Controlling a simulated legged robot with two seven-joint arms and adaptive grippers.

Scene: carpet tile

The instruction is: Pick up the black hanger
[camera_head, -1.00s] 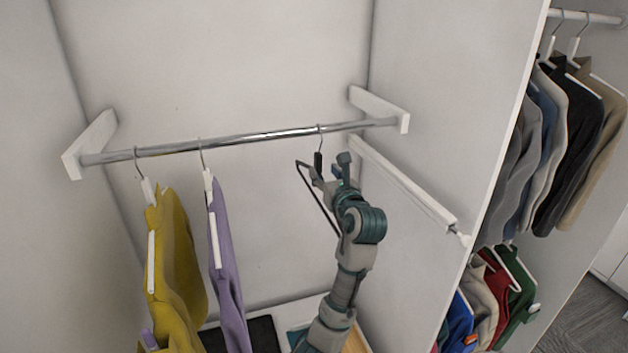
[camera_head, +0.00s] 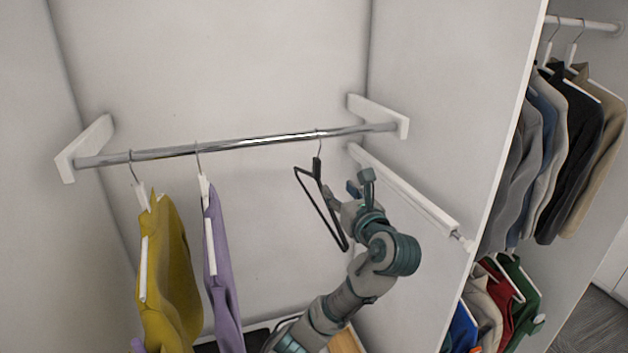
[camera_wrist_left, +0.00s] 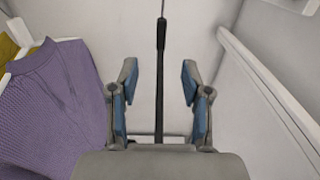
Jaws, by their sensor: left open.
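The black hanger (camera_head: 316,168) hangs empty by its hook from the metal rod, near the rod's right end. In the left wrist view its dark neck (camera_wrist_left: 161,36) runs upright between my fingers. My left gripper (camera_head: 348,186) is just right of the hanger and below the rod in the head view. Its blue-padded fingers (camera_wrist_left: 158,82) are open, one on each side of the hanger, with gaps on both sides. The gripper hides part of the hanger. My right gripper is not in view.
The metal rod (camera_head: 240,143) spans the closet. A yellow garment (camera_head: 168,265) and a purple garment (camera_head: 220,270) hang on white hangers to the left. A white side rail (camera_head: 405,190) runs along the right wall. The rod between the purple garment and black hanger is clear.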

